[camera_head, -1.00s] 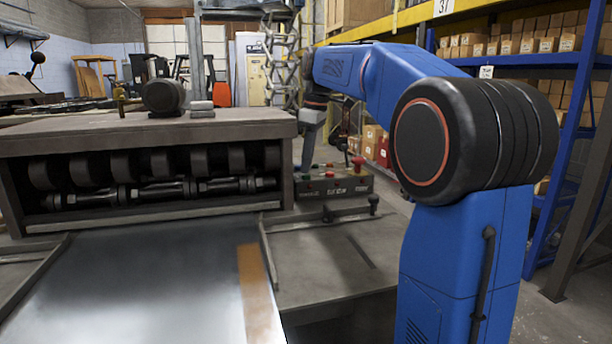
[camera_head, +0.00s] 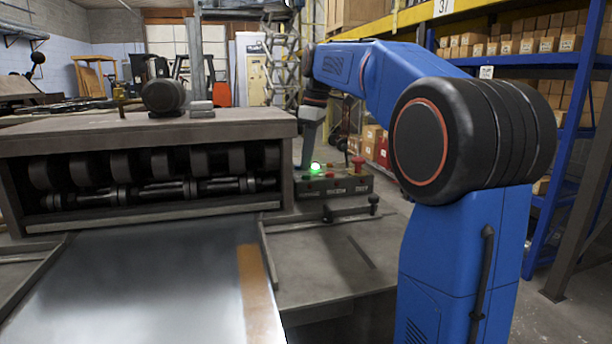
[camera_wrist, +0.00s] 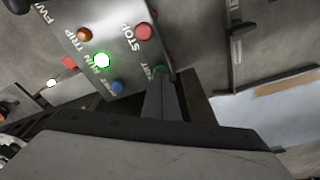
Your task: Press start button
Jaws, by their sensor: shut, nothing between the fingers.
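The control panel (camera_head: 346,186) sits at the right end of the roll-forming machine. A bright green RUN lamp (camera_head: 316,167) glows on it; the lit lamp (camera_wrist: 102,60) also shows in the wrist view. The green start button (camera_wrist: 160,70) shows partly, with its label half hidden. My gripper (camera_wrist: 163,82) is shut and empty, its fingertips at the start button; I cannot tell whether they touch it or stand just off it. In the head view my gripper (camera_head: 306,155) points down at the panel's left end. A red STOP button (camera_wrist: 143,31) lies beside it.
A blue button (camera_wrist: 117,87) and an orange TRIP lamp (camera_wrist: 84,34) are close by on the panel. A red mushroom button (camera_head: 358,164) stands up at the panel's right. A sheet of metal (camera_head: 140,290) lies before the machine's rollers (camera_head: 150,168).

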